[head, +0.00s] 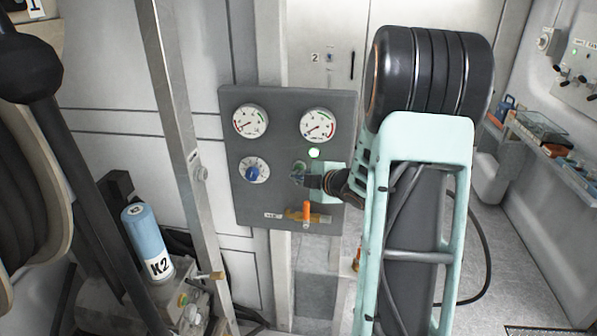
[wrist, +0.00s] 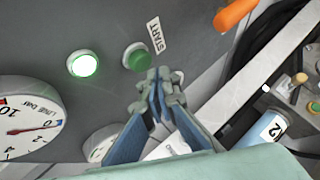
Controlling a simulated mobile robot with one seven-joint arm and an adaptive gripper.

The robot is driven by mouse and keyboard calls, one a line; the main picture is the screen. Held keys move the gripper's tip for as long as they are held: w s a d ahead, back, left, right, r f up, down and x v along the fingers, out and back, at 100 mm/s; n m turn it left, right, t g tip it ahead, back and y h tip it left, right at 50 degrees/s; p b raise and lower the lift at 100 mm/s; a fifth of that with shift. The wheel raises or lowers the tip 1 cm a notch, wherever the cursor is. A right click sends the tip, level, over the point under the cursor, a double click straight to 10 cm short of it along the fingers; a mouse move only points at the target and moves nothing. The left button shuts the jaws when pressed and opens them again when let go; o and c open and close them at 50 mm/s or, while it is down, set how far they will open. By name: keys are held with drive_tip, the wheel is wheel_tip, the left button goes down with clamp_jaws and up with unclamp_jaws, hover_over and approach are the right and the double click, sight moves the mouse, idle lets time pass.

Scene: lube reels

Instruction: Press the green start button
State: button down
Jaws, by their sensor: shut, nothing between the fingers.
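The green start button (wrist: 137,57) sits in a pale ring on the grey panel (head: 275,100), beside a START label (wrist: 156,35). A lit green lamp (wrist: 83,64) is left of it in the wrist view; the lamp (head: 314,153) also glows in the head view, below the right gauge. My gripper (wrist: 158,82) is shut and empty, its fingertips just below and right of the button in the wrist view. I cannot tell whether they touch it. In the head view my gripper (head: 300,179) is at the panel and partly hides the button area.
The panel also carries two gauges (head: 250,121) (head: 318,125), a blue knob (head: 253,173) and an orange valve handle (head: 307,214) below my gripper. A metal post (head: 180,110) stands left of it. A blue K2 bottle (head: 147,243) is at lower left. Shelves (head: 545,135) line the right wall.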

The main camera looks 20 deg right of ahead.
drive_tip(key=s+a, duration=0.1)
drive_tip(key=s+a+b, duration=0.1)
drive_tip(key=s, duration=0.2)
drive_tip(key=shift+s+a+b, duration=0.1)
drive_tip(key=shift+a+b, duration=0.3)
idle(0.7)
